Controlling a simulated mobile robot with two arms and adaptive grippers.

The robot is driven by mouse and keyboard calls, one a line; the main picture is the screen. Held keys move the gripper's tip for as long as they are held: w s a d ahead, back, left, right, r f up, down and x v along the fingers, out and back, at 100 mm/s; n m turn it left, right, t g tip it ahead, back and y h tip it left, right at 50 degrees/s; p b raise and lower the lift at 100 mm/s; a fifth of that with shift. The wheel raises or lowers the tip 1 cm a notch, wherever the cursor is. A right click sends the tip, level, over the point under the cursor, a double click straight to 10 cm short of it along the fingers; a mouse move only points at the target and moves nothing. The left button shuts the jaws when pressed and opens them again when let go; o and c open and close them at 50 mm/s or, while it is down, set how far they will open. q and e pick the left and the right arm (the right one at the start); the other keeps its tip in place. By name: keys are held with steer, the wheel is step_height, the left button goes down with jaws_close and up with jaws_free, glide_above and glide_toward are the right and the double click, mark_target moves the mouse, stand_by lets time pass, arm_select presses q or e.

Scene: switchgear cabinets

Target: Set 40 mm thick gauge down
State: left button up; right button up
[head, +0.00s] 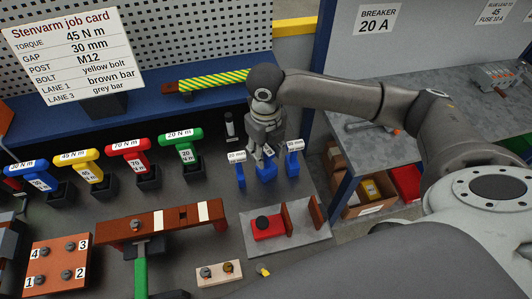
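Three blue gauges stand in a row at the back middle of the bench. The left gauge (240,174) and the right gauge (292,165) stand free, with small white labels that read roughly 20 mm and 30 mm. The middle gauge (267,171) is under my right gripper (264,156), whose fingers look closed around its upper part. Its label is mostly hidden, so I cannot read its size. It appears at or very close to the bench top. My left gripper is not in view.
Several coloured torque tools (128,155) stand at the left. A grey tray (292,238) with a red block and brown plates lies in front of the gauges. A brown bar (165,222), a yellow-green striped bar (215,83) and a job card (72,50) are nearby.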

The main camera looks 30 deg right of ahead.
step_height(320, 180, up, 10)
steer(key=shift+f+b, duration=0.1)
steer(key=shift+b, duration=0.9)
steer(key=shift+r, duration=0.55)
